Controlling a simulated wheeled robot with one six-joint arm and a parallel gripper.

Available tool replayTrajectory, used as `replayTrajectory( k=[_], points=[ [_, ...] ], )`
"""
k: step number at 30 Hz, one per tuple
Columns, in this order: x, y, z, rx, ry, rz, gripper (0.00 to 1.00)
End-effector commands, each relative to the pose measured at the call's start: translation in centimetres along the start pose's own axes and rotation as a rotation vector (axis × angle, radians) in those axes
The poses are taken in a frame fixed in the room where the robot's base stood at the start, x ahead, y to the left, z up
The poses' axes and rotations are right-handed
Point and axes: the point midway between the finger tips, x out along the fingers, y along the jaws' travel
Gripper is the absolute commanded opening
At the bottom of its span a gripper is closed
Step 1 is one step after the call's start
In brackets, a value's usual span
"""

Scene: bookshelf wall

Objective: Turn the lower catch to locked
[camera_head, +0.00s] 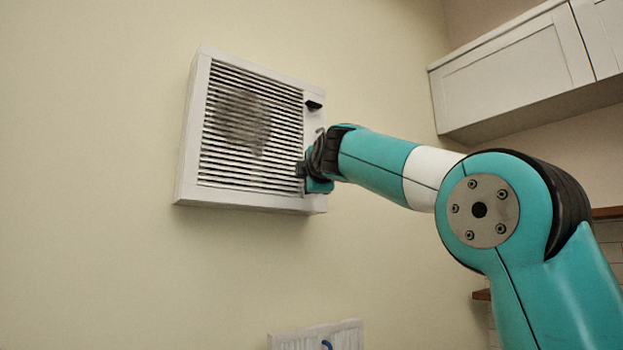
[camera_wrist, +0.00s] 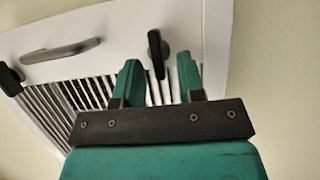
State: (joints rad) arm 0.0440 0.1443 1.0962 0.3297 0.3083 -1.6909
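The lower catch (camera_wrist: 155,48) is a small black lever on the white frame of a wall vent cover (camera_head: 190,130). In the wrist view it points roughly along my fingers, with its near end between the fingertips. My gripper (camera_wrist: 158,63) is open, with a teal finger on each side of the catch and visible gaps to both. In the head view my gripper (camera_head: 312,175) is at the cover's lower right edge and hides most of the lower catch. The upper catch (camera_head: 314,105), also black, is higher on the same edge; it shows in the wrist view (camera_wrist: 10,78).
A grey bar handle (camera_wrist: 60,51) sits between the two catches. Dark slats (camera_head: 235,165) fill the cover's middle. A white cabinet (camera_head: 515,75) hangs at the upper right. A white panel (camera_head: 300,340) with a blue part is low on the wall. The wall at left is bare.

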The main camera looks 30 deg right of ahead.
Motion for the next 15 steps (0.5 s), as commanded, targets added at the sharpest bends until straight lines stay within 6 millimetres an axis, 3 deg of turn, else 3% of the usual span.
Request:
replayTrajectory(
  k=[8,15],
  points=[
    [-1.3,-0.2,0.0,0.001,0.001,0.002,0.36],
    [-6.8,-0.4,-0.1,0.003,0.004,0.004,0.36]
  ],
)
